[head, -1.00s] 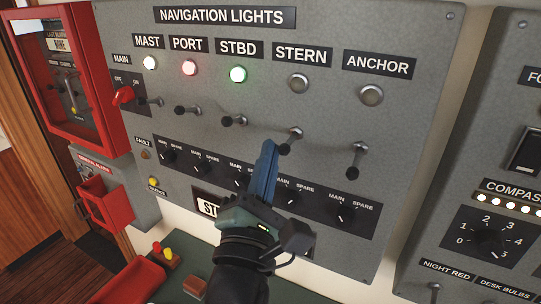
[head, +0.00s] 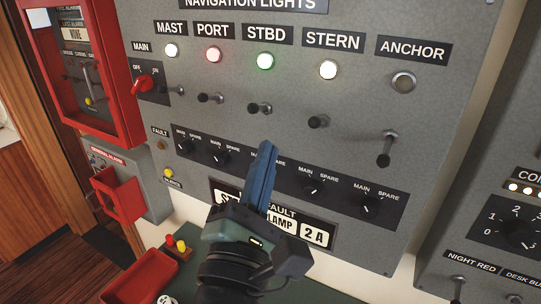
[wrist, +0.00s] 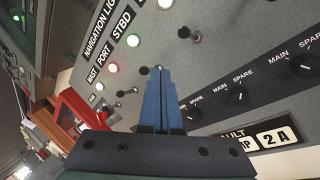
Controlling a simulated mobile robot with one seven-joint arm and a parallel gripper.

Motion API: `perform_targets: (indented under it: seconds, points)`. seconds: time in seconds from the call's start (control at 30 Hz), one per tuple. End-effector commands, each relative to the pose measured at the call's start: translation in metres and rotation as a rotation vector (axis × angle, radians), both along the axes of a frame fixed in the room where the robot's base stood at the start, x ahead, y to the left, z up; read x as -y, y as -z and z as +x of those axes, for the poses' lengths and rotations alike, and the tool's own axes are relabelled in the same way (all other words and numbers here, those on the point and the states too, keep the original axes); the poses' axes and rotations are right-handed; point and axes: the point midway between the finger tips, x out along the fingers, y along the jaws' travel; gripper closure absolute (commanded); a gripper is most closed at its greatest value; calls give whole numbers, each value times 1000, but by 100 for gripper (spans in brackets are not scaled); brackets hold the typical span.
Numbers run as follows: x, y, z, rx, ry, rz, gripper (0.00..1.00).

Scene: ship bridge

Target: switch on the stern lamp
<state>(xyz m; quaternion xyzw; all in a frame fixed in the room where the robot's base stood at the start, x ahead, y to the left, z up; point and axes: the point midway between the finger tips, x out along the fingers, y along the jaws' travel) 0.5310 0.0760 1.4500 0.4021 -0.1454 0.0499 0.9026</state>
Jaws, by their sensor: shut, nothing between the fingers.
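The stern lamp (head: 328,70) glows white under its STERN label on the grey navigation lights panel (head: 350,140). Its toggle switch (head: 318,122) below has its dark tip pointing toward me, slightly left. My gripper (head: 267,147) is shut and empty, its blue fingers in front of the panel, below and left of the stern switch and apart from it in the picture. The closed fingers also show in the wrist view (wrist: 164,72). They cover part of the lower row of selector knobs.
The mast (head: 171,50), port (head: 214,55) and starboard (head: 265,61) lamps are lit. The anchor lamp (head: 403,82) is dark, its switch (head: 387,148) hanging down. Red boxes (head: 117,194) stand at left; another panel (head: 490,220) is at right.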

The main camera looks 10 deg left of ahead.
Motion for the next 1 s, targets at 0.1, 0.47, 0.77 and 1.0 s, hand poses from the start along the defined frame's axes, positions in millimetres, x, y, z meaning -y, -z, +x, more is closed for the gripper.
perform_targets:
  seconds: [0.1,0.47,0.77,1.0]
  points:
    - [-1,-3,-21,1,-1,2,100]
    - [-2,-11,-46,-1,0,0,100]
    - [-2,-12,-46,-1,1,0,100]
    - [11,-40,-43,82,-115,327,100]
